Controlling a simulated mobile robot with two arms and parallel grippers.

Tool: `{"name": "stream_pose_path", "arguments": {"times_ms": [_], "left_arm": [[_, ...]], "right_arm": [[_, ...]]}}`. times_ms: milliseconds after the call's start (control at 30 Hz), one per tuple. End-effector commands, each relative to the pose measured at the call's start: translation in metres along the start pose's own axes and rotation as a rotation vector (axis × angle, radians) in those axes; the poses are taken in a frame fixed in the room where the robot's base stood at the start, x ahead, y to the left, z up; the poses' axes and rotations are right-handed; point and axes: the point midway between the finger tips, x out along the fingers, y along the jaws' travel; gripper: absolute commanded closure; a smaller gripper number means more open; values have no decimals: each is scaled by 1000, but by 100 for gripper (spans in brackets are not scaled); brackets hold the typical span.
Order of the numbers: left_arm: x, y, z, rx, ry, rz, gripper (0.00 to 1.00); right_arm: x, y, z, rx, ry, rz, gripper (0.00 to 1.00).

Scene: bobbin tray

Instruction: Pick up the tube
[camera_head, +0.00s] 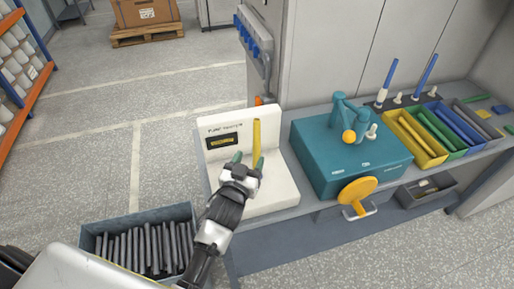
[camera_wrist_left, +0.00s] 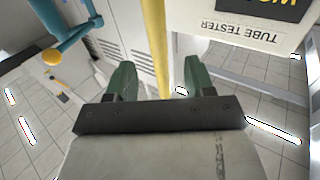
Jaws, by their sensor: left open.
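A yellow tube (camera_head: 257,138) stands upright at the white tube tester (camera_head: 272,194), in front of its panel. In the left wrist view the tube (camera_wrist_left: 155,40) runs down the middle, in line with the gap between my fingers. My left gripper (camera_head: 248,162) has green fingertips and is at the tester, close to the tube's lower part. The gripper (camera_wrist_left: 157,80) is open, with space on both sides of the tube. The tube's lower end is hidden behind the gripper. My right gripper is in neither view.
A teal machine (camera_head: 350,165) with a yellow disc (camera_head: 357,190) stands right of the tester. Further right are yellow, green and blue bins (camera_head: 418,148) of tubes and upright pegs. A grey crate (camera_head: 140,221) of dark tubes is at lower left. Grey cabinets stand behind the bench.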

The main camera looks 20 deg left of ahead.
Motion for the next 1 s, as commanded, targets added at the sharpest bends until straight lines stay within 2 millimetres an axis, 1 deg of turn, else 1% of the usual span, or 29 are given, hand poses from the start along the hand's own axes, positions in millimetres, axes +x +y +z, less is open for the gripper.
{"name": "stream_pose_path", "arguments": {"times_ms": [33, 100, 267, 333, 500, 600, 733, 933, 967, 1000], "left_arm": [[9, 0, -2, 0, 1, 0, 47], [18, 0, -2, -1, 0, -1, 47], [29, 0, -2, -1, -2, -1, 47], [35, 0, -4, -1, -2, -1, 47], [61, 2, -11, -2, -2, -1, 47], [72, 2, -7, -2, -2, -1, 47], [79, 2, -6, -1, -3, -1, 47], [79, 2, -5, -1, -3, -1, 47], [79, 2, -5, -1, -3, -1, 50], [79, 2, -5, -1, -3, -1, 56]], "right_arm": [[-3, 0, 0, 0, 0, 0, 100], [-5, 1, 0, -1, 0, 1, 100], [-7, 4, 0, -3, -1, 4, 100], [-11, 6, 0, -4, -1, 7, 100], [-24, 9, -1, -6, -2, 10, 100], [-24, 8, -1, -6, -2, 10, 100], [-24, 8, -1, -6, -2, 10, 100], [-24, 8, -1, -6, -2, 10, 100], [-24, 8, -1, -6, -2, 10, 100], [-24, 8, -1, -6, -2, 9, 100]]}}
